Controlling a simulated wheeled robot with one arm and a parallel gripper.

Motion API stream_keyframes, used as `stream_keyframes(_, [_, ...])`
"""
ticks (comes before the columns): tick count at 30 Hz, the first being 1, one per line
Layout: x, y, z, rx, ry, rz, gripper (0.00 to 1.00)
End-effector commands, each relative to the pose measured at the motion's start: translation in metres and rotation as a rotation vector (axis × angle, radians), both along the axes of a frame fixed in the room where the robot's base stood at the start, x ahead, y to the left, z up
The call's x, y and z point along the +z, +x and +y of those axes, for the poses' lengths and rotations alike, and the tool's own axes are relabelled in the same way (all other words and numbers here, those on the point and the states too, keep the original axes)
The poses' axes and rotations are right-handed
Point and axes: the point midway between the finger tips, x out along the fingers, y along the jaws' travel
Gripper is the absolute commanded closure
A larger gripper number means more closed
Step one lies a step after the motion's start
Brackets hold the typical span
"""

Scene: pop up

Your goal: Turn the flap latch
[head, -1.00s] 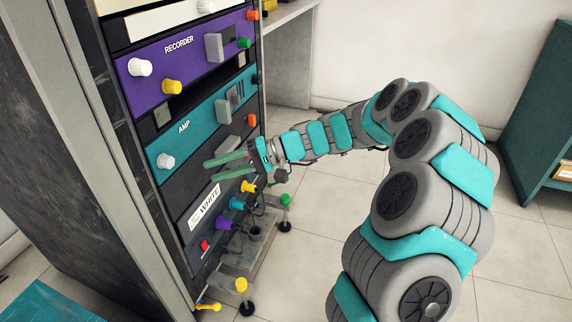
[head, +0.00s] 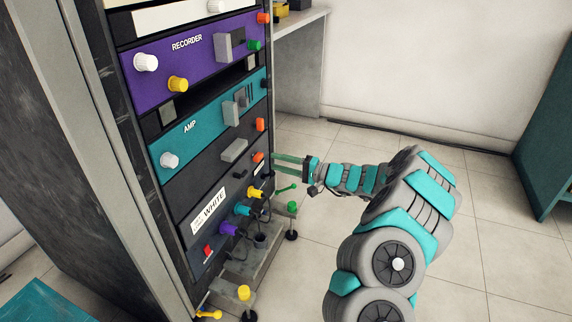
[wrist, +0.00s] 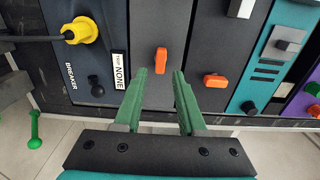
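Two orange turn handles sit on dark panels of the rack; neither is labelled as the flap latch. The lower handle (head: 258,157) shows in the wrist view as an upright orange handle (wrist: 161,60), lined up with the gap between my fingers. The other handle (head: 260,124) lies crosswise to the right in the wrist view (wrist: 215,80). My gripper (wrist: 160,76) has its two green fingers apart and empty. In the head view my gripper (head: 274,162) is at the rack's right side, level with the lower handle. Contact with it cannot be told.
A yellow plug (wrist: 82,30) with a black cable and a black breaker knob (wrist: 96,84) are left of the fingers in the wrist view. A green lever (head: 287,188) sticks out below my gripper. The floor (head: 490,225) on the right is clear.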

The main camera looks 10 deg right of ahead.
Motion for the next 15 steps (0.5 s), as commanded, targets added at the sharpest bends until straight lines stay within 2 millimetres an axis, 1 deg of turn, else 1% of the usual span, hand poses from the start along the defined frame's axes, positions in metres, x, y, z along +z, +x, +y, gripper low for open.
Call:
stream_keyframes(1, [0.000,0.004,0.007,0.004,-0.001,0.002,0.60])
stream_keyframes(5, [0.001,0.014,0.021,0.004,-0.001,0.001,0.60])
stream_keyframes(6, [-0.003,0.016,0.025,0.005,-0.002,-0.001,0.60])
stream_keyframes(9, [-0.003,0.023,0.033,0.005,-0.002,-0.004,0.60])
stream_keyframes(15, [0.000,0.030,0.043,0.003,-0.001,-0.003,0.60])
